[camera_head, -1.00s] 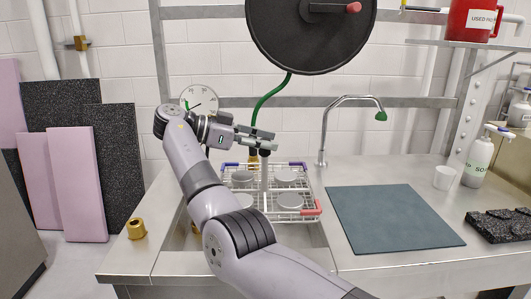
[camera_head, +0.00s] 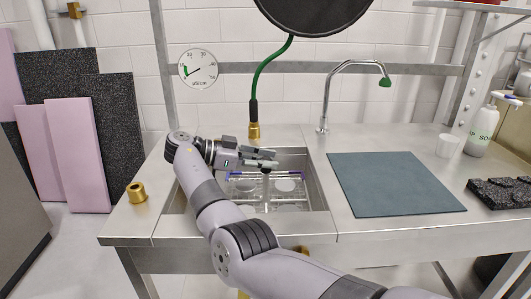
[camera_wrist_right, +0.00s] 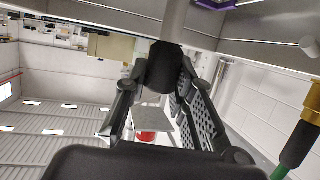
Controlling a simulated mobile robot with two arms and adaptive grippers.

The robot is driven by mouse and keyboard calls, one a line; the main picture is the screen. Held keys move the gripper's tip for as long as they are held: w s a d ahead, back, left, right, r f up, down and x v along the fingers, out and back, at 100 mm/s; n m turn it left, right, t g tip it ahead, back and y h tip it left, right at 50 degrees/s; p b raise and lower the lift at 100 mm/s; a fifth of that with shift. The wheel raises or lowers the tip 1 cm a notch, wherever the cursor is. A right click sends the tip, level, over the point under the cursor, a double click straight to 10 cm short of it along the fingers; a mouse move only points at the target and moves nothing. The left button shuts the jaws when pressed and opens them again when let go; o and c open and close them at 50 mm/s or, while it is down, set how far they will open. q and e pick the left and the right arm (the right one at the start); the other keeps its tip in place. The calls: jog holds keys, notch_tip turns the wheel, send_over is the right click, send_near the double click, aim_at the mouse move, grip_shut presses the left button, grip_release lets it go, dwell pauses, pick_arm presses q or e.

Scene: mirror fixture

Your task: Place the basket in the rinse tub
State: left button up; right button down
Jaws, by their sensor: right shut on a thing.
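The wire basket (camera_head: 262,201) with blue corner trim and round pale dishes sits low inside the rinse tub (camera_head: 313,181), below its rim. I cannot tell whether it rests on the tub floor. My right forearm hides the front left of the basket and tub. My left gripper is not in view.
A curved faucet (camera_head: 325,95) stands right of the tub, and a green hose with brass nozzle (camera_head: 254,130) behind it. A dark mat (camera_head: 392,185) covers the right counter. A brass fitting (camera_head: 137,191) stands at the left counter edge.

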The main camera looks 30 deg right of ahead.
aim_at(266, 182)
jog(key=shift+f, duration=0.95)
jog(key=c, duration=1.8)
grip_release()
jog(key=shift+f, duration=0.2)
jog(key=o, duration=0.4)
jog(key=shift+r, duration=0.1)
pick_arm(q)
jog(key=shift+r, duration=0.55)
pick_arm(e)
jog(key=shift+o, duration=0.2)
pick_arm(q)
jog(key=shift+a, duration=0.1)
